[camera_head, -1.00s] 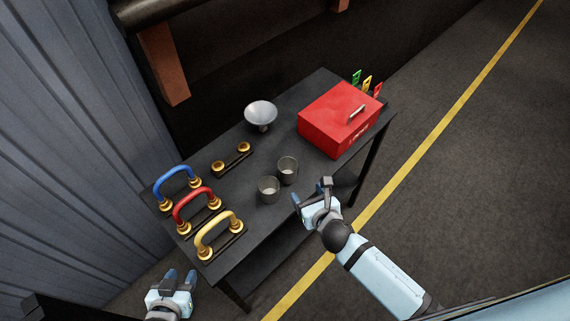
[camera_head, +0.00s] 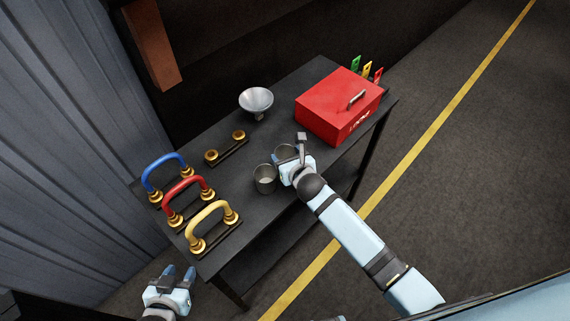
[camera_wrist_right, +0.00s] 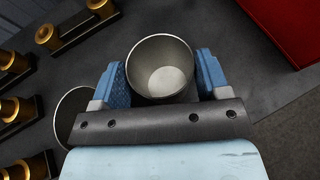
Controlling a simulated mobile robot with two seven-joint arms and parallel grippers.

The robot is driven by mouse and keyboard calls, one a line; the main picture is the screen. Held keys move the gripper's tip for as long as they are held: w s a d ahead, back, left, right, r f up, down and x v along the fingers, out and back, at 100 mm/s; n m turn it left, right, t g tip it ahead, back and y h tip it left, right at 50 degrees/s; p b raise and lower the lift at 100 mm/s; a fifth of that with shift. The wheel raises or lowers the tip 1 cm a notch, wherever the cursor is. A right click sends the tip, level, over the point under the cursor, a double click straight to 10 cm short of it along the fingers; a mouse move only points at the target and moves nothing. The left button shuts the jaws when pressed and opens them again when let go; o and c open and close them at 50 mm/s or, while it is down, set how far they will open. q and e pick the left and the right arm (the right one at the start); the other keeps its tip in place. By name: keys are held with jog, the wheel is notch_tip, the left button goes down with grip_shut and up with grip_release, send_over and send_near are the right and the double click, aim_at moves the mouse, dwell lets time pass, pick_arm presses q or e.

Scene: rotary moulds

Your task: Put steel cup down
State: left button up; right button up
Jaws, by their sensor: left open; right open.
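Two grey steel cups stand upright on the dark table. One cup (camera_head: 265,180) is left of my right gripper, clear of its fingers; it shows partly hidden in the right wrist view (camera_wrist_right: 68,112). The other cup (camera_head: 285,152) is partly covered by my right gripper (camera_head: 292,160) in the head view. In the right wrist view this cup (camera_wrist_right: 161,72) stands between the two open blue fingers, its inside empty. I cannot tell whether the fingers touch it. My left gripper (camera_head: 178,276) is open and empty, low at the left, off the table's near end.
A red box (camera_head: 338,108) stands on the table's right part, with coloured tags behind it. A metal funnel (camera_head: 256,101) is at the back. Blue, red and yellow handles (camera_head: 212,222) on brass-coloured mounts fill the left end. An empty mount (camera_head: 226,150) lies near the middle.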

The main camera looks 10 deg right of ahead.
jog(key=c, duration=0.7)
jog(key=shift+o, duration=0.2)
jog(key=shift+r, duration=0.1)
